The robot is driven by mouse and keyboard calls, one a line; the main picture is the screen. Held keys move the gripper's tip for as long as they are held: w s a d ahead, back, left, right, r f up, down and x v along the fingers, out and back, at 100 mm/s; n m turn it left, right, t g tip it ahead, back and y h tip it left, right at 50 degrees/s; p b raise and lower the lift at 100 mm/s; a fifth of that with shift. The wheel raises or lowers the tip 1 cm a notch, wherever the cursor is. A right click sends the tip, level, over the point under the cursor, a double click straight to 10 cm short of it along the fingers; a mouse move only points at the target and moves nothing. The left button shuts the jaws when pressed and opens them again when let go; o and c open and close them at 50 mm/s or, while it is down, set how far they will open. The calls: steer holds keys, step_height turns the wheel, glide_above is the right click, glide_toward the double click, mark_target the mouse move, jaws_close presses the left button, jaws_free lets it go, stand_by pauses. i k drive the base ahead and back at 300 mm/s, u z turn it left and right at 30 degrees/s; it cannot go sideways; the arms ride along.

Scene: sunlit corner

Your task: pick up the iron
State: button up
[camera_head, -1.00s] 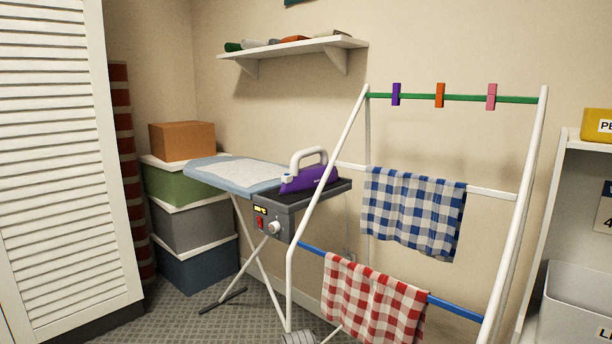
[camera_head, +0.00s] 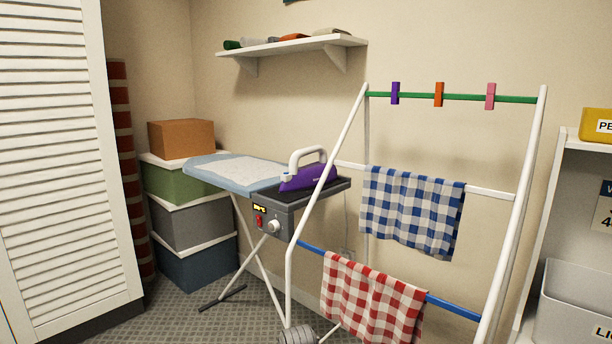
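The iron (camera_head: 305,178) is purple with a white handle. It stands on the dark rest at the right end of the ironing board (camera_head: 207,168), which has a light blue cover. A white rack post crosses in front of the iron's right part. Below the rest is a grey control box with a lit display, a red switch and a knob. A grey ribbed part at the bottom edge may belong to my arm; I cannot tell. My gripper's fingers are not in view.
A white drying rack (camera_head: 527,190) with blue and red checked cloths stands in front, right of the board. Stacked boxes (camera_head: 190,222) are behind the board at left. A louvred door (camera_head: 60,160) is at far left. A wall shelf (camera_head: 290,46) hangs above.

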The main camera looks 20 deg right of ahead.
mark_target(307, 177)
steer(key=u, duration=0.35)
steer(key=k, duration=0.75)
steer(key=u, duration=0.45)
steer(key=k, duration=0.6)
steer(key=u, duration=0.55)
steer(key=i, duration=2.35)
steer(key=z, duration=0.65)
steer(key=i, duration=0.55)
steer(key=z, duration=0.55)
